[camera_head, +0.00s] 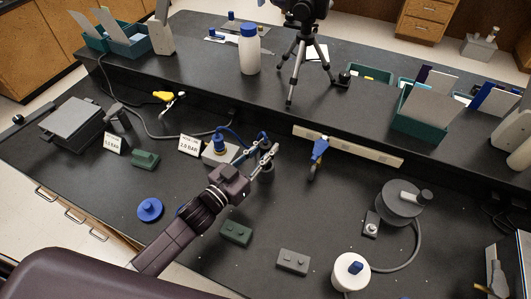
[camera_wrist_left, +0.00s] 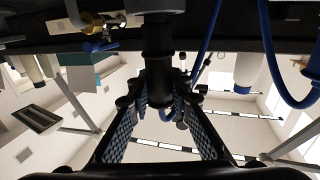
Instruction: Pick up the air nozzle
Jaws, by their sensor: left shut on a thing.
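A blue hose (camera_head: 232,133) runs from a grey block with a blue knob (camera_head: 219,143) to the air nozzle at my left gripper. My left gripper (camera_head: 259,155) is shut on the air nozzle, beside a short dark cylinder (camera_head: 266,173) on the bench. The gripper's fingers hide much of the nozzle in the head view. My right gripper is not in view.
A sign reading 3.0 BAR (camera_head: 190,146) stands left of the regulator.

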